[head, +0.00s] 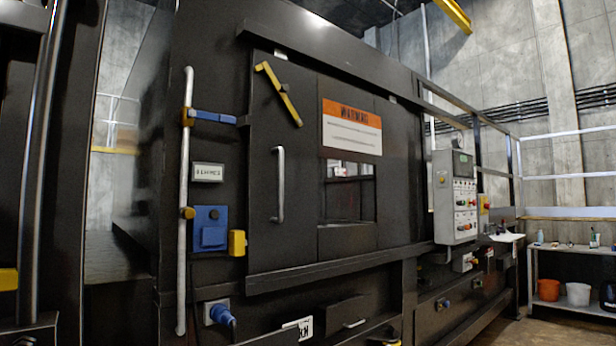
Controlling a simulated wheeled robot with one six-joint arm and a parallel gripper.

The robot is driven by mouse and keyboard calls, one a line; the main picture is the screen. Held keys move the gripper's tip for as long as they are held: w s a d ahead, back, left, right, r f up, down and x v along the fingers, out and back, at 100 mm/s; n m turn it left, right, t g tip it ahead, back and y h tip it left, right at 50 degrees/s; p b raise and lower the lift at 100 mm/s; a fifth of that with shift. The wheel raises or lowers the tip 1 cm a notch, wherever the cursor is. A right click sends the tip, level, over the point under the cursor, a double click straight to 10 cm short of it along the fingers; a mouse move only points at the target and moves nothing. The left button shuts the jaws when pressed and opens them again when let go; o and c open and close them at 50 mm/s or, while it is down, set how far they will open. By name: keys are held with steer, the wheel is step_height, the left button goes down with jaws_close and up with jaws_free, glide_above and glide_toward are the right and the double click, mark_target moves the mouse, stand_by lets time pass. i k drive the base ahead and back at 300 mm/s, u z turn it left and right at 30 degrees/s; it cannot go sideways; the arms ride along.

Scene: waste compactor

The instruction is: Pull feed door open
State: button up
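The feed door (300,215) is a dark sliding-type panel on the front of the black compactor (205,60), set between an upper and a lower rail. A vertical silver handle (280,185) is on its left part. A yellow latch bar (278,93) sits tilted near its top left. A window or opening (348,190) shows right of the handle, under an orange and white warning sign (352,127). I cannot tell for certain whether the door is fully closed. My gripper is not in view.
A grey control box (454,197) with buttons sticks out at the right. A vertical pipe (184,200) with a blue lever (213,117) runs down the left. A shelf (575,255) with buckets stands far right. A metal post (40,160) is close at the left edge.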

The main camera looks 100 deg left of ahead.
mark_target(298, 241)
steer(key=u, duration=2.7)
steer(key=i, duration=1.3)
steer(key=z, duration=0.05)
